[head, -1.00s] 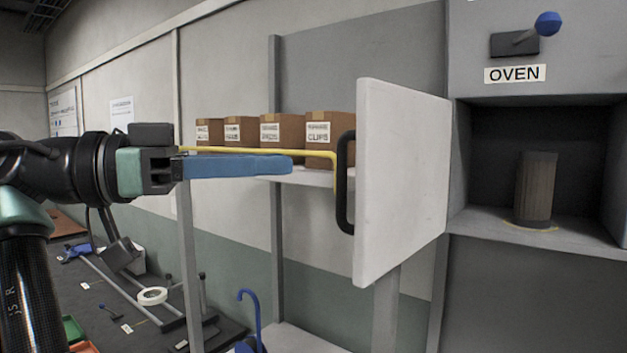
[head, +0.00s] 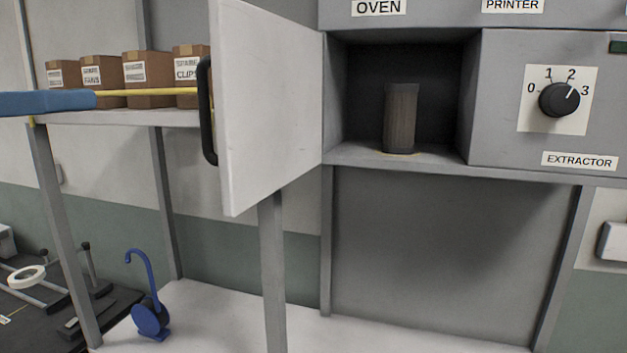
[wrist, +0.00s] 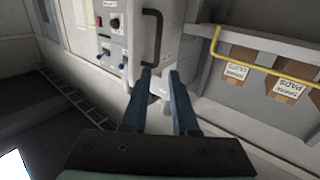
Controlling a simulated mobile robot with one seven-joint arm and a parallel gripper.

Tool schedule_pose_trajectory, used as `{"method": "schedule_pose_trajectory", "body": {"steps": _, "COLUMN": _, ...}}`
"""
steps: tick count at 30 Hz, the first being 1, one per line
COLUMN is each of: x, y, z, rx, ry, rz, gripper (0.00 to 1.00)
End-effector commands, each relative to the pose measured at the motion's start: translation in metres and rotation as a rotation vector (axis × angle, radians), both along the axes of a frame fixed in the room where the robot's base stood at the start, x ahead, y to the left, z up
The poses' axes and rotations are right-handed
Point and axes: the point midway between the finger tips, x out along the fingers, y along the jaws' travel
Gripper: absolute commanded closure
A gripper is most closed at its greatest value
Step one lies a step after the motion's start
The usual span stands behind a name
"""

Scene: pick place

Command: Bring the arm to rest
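My gripper (head: 94,100) shows only as blue fingers at the left edge of the head view; the rest of it is cut off. In the wrist view its two blue fingers (wrist: 159,72) stand apart with nothing held between them. The white oven door (head: 268,105) stands open, and its black handle (head: 207,110) is to the right of my fingertips in the head view. The handle also shows beyond the fingertips in the wrist view (wrist: 158,38). A brown ribbed cylinder (head: 400,118) stands upright inside the open oven (head: 345,152).
A yellow rail (head: 145,92) runs along a shelf with several labelled cardboard boxes (head: 147,72). A blue hooked object (head: 150,316) stands on the lower white surface (head: 210,318). An extractor dial (head: 559,100) is right of the oven. A roll of white tape (head: 26,277) lies lower left.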

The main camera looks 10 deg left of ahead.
Motion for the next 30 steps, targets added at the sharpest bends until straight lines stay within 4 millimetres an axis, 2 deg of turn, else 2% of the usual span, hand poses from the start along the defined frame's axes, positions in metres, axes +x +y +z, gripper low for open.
{"method": "schedule_pose_trajectory", "body": {"steps": 2, "x": 0.020, "y": -0.007, "z": -0.017, "rx": -0.013, "ry": 0.044, "rz": 0.031, "gripper": 0.73}}
{"method": "schedule_pose_trajectory", "body": {"steps": 5, "x": 0.061, "y": -0.023, "z": -0.054, "rx": -0.039, "ry": 0.132, "rz": 0.118, "gripper": 0.73}}
{"method": "schedule_pose_trajectory", "body": {"steps": 9, "x": 0.122, "y": -0.064, "z": -0.124, "rx": -0.050, "ry": 0.260, "rz": 0.297, "gripper": 0.73}}
{"method": "schedule_pose_trajectory", "body": {"steps": 13, "x": 0.153, "y": -0.108, "z": -0.175, "rx": -0.032, "ry": 0.311, "rz": 0.451, "gripper": 0.73}}
{"method": "schedule_pose_trajectory", "body": {"steps": 16, "x": 0.161, "y": -0.141, "z": -0.202, "rx": -0.010, "ry": 0.308, "rz": 0.543, "gripper": 0.73}}
{"method": "schedule_pose_trajectory", "body": {"steps": 21, "x": 0.155, "y": -0.190, "z": -0.225, "rx": 0.020, "ry": 0.252, "rz": 0.652, "gripper": 0.73}}
{"method": "schedule_pose_trajectory", "body": {"steps": 30, "x": 0.119, "y": -0.254, "z": -0.230, "rx": 0.036, "ry": 0.110, "rz": 0.741, "gripper": 0.73}}
